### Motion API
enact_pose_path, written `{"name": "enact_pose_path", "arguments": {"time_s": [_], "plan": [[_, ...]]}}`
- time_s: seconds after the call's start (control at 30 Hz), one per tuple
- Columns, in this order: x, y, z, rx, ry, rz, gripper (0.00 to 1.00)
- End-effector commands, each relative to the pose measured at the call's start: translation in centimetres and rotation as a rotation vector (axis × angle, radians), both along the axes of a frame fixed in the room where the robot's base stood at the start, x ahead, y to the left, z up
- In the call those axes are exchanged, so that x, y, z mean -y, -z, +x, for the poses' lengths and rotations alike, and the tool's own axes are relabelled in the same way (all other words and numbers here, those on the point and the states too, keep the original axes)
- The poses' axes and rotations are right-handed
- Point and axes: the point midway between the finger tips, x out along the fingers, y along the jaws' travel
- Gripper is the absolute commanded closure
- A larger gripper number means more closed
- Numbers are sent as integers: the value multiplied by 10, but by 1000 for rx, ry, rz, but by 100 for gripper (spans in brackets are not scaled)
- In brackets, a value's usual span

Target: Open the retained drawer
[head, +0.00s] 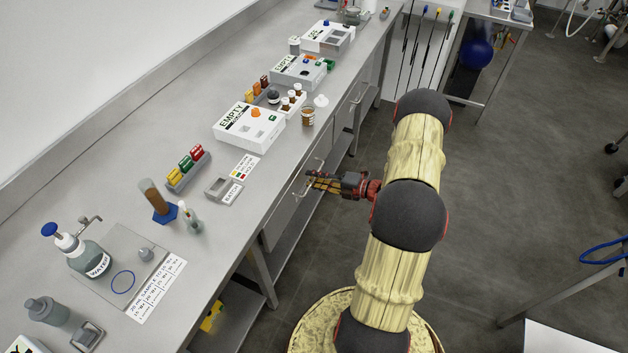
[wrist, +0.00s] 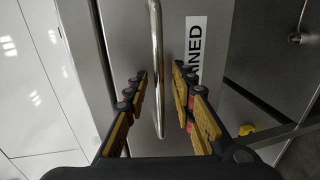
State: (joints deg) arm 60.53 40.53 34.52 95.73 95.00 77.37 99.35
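The retained drawer (wrist: 205,105) has a grey metal front with a white label ending in "INED"; the rest of the label is hidden by my finger. Its bar handle (wrist: 157,75) runs upright in the wrist view, between my two fingers. My gripper (wrist: 160,75) is open, with a gap on each side of the bar. In the head view my gripper (head: 312,181) is at the front of the bench, at the drawer handle (head: 303,189). The drawer front (head: 283,213) looks flush with the bench there.
The long steel bench (head: 225,215) carries white boxes (head: 250,127), coloured vials (head: 186,167), a water bottle (head: 90,258) and a printed card (head: 157,290). Another drawer handle (head: 357,92) lies farther along. The floor (head: 510,180) right of my arm is largely clear.

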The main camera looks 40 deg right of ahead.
Motion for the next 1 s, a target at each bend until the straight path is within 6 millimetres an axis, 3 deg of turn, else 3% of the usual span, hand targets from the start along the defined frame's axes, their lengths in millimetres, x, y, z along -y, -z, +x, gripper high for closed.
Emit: {"name": "enact_pose_path", "arguments": {"time_s": [0.3, 0.77, 1.0], "plan": [[-1, 0, 3, 0, 0, -1, 75], [-1, 0, 3, 0, 0, -1, 100], [-1, 1, 3, 0, 0, -1, 100]]}}
